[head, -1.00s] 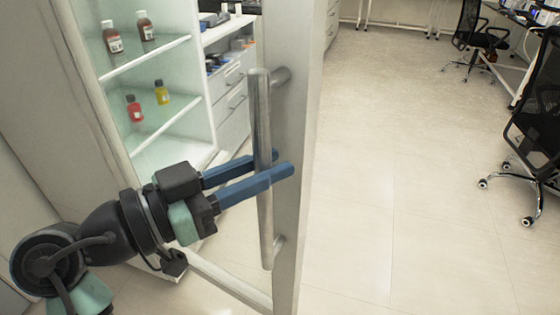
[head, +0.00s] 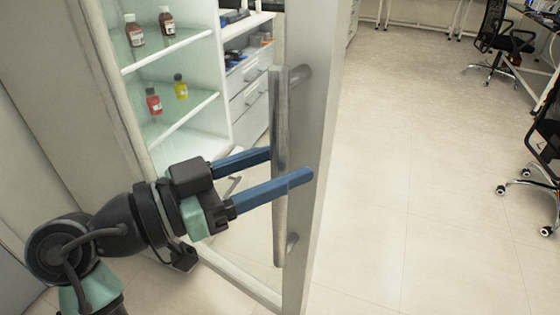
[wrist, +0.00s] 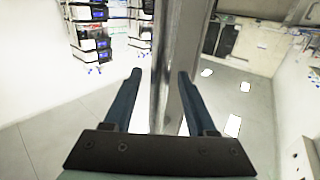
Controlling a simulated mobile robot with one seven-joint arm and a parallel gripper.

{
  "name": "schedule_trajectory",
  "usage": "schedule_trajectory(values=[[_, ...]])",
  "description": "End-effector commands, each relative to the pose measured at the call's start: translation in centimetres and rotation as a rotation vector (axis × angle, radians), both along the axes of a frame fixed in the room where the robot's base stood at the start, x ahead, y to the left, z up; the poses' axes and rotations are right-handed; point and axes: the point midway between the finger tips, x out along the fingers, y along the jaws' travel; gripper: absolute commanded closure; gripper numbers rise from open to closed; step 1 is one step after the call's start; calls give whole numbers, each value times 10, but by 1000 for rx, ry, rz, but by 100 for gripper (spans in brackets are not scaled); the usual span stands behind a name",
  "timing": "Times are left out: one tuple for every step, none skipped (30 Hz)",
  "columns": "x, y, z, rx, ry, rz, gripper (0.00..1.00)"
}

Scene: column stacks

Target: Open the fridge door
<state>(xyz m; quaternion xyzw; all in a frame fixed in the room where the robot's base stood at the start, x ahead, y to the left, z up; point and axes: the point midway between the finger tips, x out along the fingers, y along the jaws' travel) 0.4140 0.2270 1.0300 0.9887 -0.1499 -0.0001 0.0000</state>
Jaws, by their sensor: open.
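The fridge door (head: 318,170) stands swung out from the fridge in the head view, a pale frame that seems to hold clear glass. Its upright metal bar handle (head: 280,110) is on the frame near the free edge. My gripper (head: 285,168) is open, with its blue fingers on either side of the handle's lower half. The near finger crosses in front of the door frame; the far fingertip is partly hidden behind the handle. In the wrist view the handle (wrist: 158,60) runs between the spread fingers (wrist: 160,80). I cannot tell whether either finger touches it.
Fridge shelves (head: 185,110) hold several small bottles, including a red one (head: 153,101) and a yellow one (head: 180,86). A white drawer cabinet (head: 248,95) stands beyond. Black office chairs (head: 500,40) are at the right. The floor (head: 420,180) right of the door is clear.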

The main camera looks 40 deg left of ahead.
Motion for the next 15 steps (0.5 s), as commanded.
schedule_trajectory(values=[[-6,2,0,0,0,3,43],[-10,4,0,0,0,3,43],[-16,6,0,0,0,6,43],[-22,8,0,0,0,5,43],[-28,10,1,0,-1,7,43],[-36,13,1,0,0,7,43],[-43,15,1,0,-1,7,43],[-50,17,1,0,0,8,43],[-58,20,1,0,0,7,43],[-65,22,1,0,-1,7,43],[-71,23,1,0,-1,8,43],[-79,26,1,1,-1,6,43],[-85,28,1,0,0,6,43],[-90,29,1,0,-1,6,43],[-97,31,1,0,0,6,43]])
